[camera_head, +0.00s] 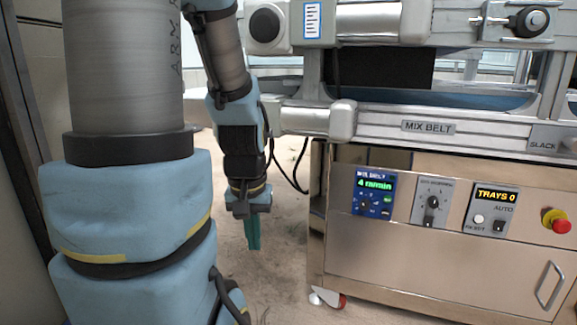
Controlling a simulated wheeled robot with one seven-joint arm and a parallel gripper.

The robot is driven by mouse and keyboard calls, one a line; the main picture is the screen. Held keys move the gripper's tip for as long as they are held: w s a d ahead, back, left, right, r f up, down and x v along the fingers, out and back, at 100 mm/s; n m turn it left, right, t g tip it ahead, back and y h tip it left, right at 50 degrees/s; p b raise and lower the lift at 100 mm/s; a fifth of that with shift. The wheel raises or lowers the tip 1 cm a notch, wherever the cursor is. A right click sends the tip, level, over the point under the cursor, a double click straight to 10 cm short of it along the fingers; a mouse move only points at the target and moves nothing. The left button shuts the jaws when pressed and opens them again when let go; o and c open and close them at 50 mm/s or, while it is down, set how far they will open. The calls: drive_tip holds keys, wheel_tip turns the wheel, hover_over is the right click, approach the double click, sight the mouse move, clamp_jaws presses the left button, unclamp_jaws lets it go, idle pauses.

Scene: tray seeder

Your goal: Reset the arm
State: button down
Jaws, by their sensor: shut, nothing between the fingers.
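My arm comes down at the left of the head view, with blue joint covers and grey links. My gripper (252,236) hangs at its end, pointing down, with teal fingers close together and nothing between them. It is over the sandy floor, left of the tray seeder (440,230) and apart from it.
The seeder's front carries a mix belt display (374,194), a rotary knob (431,202), a tray counter panel (492,208) and a red stop button (557,221). The belt rail (430,127) juts out above. A caster (328,298) stands below. The floor around my gripper looks clear.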

wheel_tip(320, 180, up, 37)
drive_tip(key=p, duration=3.6)
drive_tip(key=shift+w+d+r, duration=0.15)
drive_tip(key=shift+w+r, duration=0.05)
